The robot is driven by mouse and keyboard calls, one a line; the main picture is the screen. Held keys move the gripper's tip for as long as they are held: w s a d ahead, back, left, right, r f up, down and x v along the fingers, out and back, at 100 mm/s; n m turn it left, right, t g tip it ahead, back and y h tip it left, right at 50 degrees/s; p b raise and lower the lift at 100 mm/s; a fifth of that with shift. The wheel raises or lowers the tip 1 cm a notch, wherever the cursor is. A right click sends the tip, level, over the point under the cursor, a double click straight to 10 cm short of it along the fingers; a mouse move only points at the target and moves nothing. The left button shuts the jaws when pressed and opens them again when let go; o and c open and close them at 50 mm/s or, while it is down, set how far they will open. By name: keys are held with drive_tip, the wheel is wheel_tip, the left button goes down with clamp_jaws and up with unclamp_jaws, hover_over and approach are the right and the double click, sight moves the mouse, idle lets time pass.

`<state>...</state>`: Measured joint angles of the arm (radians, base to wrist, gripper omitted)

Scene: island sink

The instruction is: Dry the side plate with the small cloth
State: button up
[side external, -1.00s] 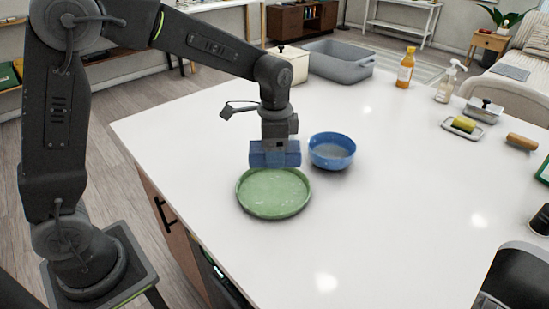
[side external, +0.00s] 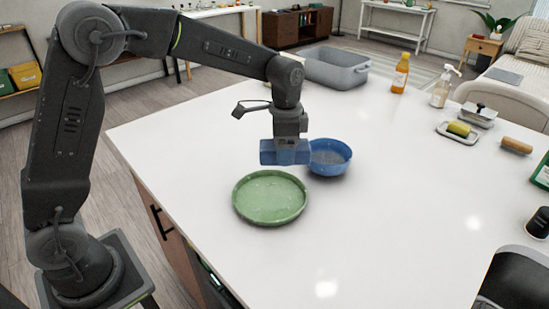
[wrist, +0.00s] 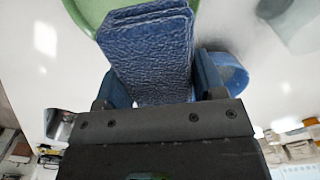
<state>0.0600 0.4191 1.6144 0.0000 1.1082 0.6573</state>
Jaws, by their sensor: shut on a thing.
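The green side plate (side external: 270,197) lies flat on the white counter, with pale spots on its surface. Its edge shows at the top of the wrist view (wrist: 88,12). My gripper (side external: 285,151) is shut on the folded blue cloth (wrist: 150,55). In the side view the cloth is above and behind the plate's far right edge, apart from the plate's middle; I cannot tell whether it touches the rim. The cloth's lower part between the jaws is hidden by the gripper body in the wrist view.
A blue bowl (side external: 330,158) stands right beside my gripper. A grey basin (side external: 336,68), an orange bottle (side external: 400,74), a spray bottle (side external: 441,88) and a sponge on a dish (side external: 458,129) stand farther back. A dark appliance (side external: 515,280) is at front right. The counter's middle right is clear.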

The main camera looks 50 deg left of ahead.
sight(284, 188)
drive_tip(key=shift+w+f, duration=0.1)
drive_tip(key=shift+f, duration=3.7)
drive_tip(key=shift+s+f, duration=0.15)
drive_tip(key=shift+s, duration=1)
drive_tip(key=shift+s+f, duration=0.1)
drive_tip(key=shift+s, duration=1)
drive_tip(key=s, duration=0.1)
drive_tip(key=s+f, duration=0.1)
drive_tip(key=s, duration=0.1)
drive_tip(key=shift+f, duration=0.2)
drive_tip(key=shift+s, duration=1.15)
drive_tip(key=shift+w, duration=5.05)
drive_tip(key=shift+s, duration=5.15)
drive_tip(key=shift+w, duration=5.05)
wheel_tip(284, 188, up, 10)
drive_tip(key=shift+f, duration=0.15)
